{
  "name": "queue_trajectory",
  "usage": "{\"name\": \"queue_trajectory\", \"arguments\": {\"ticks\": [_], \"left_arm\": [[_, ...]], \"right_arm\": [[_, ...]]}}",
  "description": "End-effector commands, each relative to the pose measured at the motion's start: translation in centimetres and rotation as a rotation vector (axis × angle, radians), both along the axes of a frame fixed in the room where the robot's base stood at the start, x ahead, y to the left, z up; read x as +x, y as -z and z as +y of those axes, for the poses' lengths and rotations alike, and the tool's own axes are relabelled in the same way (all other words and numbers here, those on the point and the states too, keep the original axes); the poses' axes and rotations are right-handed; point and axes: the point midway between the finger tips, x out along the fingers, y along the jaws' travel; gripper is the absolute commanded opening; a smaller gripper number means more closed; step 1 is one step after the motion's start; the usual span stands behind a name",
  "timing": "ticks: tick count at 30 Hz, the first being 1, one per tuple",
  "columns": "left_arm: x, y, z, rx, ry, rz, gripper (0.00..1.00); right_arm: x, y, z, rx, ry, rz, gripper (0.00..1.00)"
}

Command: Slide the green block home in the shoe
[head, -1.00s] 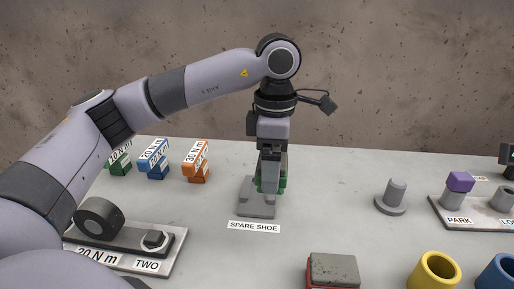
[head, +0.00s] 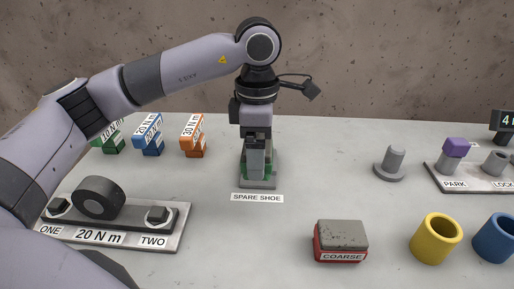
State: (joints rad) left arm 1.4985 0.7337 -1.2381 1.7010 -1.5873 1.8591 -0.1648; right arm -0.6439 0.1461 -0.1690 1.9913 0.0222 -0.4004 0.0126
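The grey shoe (head: 257,184) stands on the slab behind a label reading SPARE SHOE. The green block (head: 273,168) is at the shoe, with green showing on both sides of my gripper's near finger. My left gripper (head: 257,165) points straight down at the block, its near finger in front of the green. The far finger and most of the block are hidden, so I cannot tell whether the fingers press on it or how deep it sits in the shoe. My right gripper is not in view.
Green, blue and orange torque blocks (head: 192,135) stand back left. A 20 N m plate (head: 170,241) lies front left. A COARSE block (head: 341,237), yellow cup (head: 437,238), blue cup (head: 497,237), grey peg (head: 390,165) and PARK plate (head: 470,183) are right. The slab's middle front is clear.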

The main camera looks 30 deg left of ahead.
Motion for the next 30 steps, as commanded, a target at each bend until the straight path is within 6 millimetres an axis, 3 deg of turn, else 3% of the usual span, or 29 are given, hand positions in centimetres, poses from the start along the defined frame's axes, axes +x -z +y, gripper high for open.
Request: {"name": "queue_trajectory", "arguments": {"ticks": [19,30], "left_arm": [[0.0,5.4,0.0,-0.001,0.0,0.0,0.48],[0.0,6.1,0.0,0.0,0.0,-0.001,0.48]], "right_arm": [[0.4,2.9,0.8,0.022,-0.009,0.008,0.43],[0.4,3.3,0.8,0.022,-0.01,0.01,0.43]]}}
